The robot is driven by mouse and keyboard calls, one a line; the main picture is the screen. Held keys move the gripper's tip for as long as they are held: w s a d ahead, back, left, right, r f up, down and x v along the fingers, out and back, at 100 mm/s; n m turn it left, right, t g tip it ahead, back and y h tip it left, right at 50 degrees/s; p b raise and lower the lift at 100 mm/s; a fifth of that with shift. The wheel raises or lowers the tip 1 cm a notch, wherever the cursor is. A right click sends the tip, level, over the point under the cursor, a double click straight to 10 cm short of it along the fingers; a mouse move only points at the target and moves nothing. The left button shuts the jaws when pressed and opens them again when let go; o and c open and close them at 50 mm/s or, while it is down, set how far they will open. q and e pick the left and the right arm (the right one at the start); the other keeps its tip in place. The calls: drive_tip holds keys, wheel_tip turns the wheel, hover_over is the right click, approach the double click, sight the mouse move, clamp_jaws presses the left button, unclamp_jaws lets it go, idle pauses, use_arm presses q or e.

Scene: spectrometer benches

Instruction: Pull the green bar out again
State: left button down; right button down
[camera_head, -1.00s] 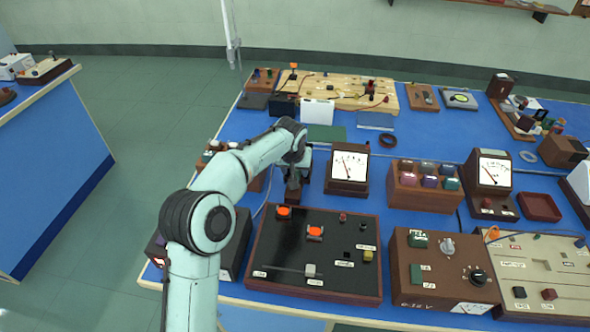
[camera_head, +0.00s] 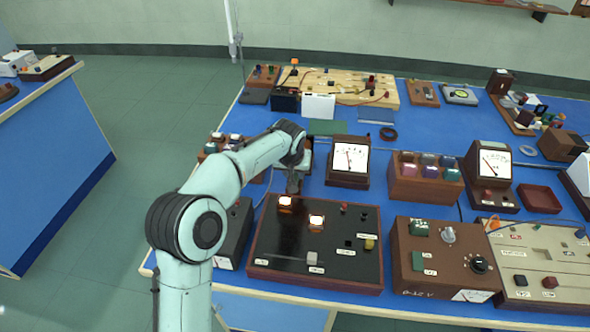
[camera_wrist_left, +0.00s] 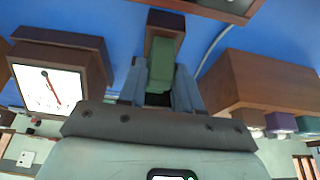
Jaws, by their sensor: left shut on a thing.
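The green bar (camera_wrist_left: 161,62) shows in the left wrist view between the fingers of my left gripper (camera_wrist_left: 158,90), which is shut on it. Its far end meets a small dark brown block (camera_wrist_left: 165,22); how deep it sits there cannot be told. In the head view my left gripper (camera_head: 294,178) points down behind the black panel (camera_head: 290,240), left of a meter (camera_head: 349,158), and hides the bar. My right gripper is not in view.
Two lamps on the black panel glow bright, one left (camera_head: 285,202) and one right (camera_head: 316,221). The meter stands close beside the gripper in the wrist view (camera_wrist_left: 48,90). A brown box (camera_wrist_left: 262,82) with coloured plugs is on the other side there. Blue tabletop shows between them.

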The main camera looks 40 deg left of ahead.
use_arm(q)
drive_tip(key=shift+s+d+f, duration=0.1)
drive_tip(key=shift+f, duration=0.05)
drive_tip(key=c, duration=0.9)
unclamp_jaws()
drive_tip(key=shift+s+r, duration=0.1)
drive_tip(key=shift+r, duration=0.3)
drive_tip(key=p+v, duration=0.1)
drive_tip(key=v, duration=1.1)
drive_tip(key=shift+s+d+r+p, duration=0.15)
drive_tip(key=shift+r+p, duration=0.2)
